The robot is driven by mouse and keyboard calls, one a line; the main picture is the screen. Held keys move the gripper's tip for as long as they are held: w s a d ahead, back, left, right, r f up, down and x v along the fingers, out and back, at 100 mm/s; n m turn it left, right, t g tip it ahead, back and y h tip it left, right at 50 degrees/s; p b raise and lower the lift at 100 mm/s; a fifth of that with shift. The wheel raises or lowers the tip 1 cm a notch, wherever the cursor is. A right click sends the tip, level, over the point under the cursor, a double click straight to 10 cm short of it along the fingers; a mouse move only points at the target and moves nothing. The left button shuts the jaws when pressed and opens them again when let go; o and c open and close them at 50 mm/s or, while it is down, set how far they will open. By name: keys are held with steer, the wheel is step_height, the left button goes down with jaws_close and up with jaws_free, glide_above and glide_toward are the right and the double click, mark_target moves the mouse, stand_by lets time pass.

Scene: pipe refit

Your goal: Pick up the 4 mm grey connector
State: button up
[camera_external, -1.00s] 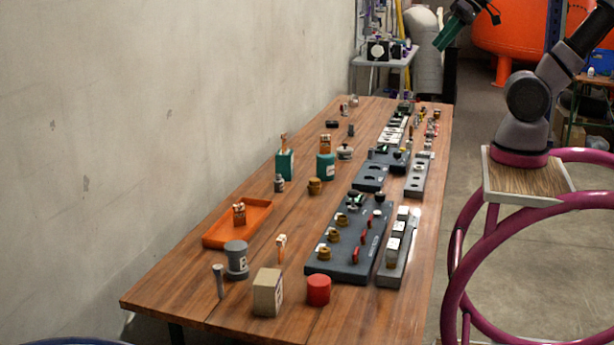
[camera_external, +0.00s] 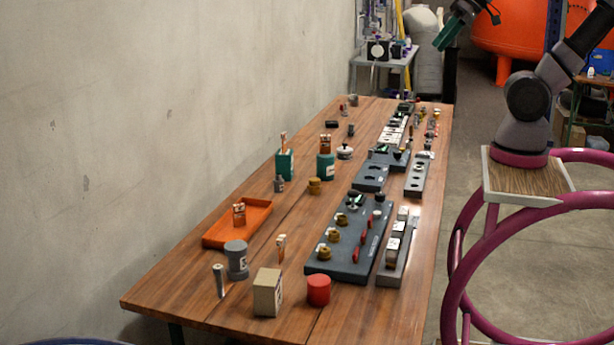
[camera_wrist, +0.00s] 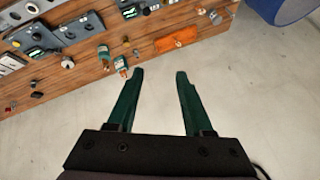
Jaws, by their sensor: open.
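My gripper (camera_wrist: 160,74) is open and empty in the wrist view, its two green fingers spread over bare floor beyond the table edge. In the external view the green gripper (camera_external: 447,36) is high at the top, above the far end of the table. I cannot single out the 4 mm grey connector. Many small parts stand on and around the dark grey boards, too small to tell apart. A dark grey board (camera_external: 335,262) and a narrow grey rack (camera_external: 396,275) lie at the near right of the table.
The long wooden table (camera_external: 190,290) runs along a wall. It holds an orange tray (camera_external: 215,240), a grey canister (camera_external: 236,262), a beige block (camera_external: 267,297), a red cylinder (camera_external: 318,292) and two teal containers (camera_external: 285,166). The table's near left corner is clear.

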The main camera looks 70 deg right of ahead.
stand_by(0.4)
steer(key=shift+o, duration=0.6)
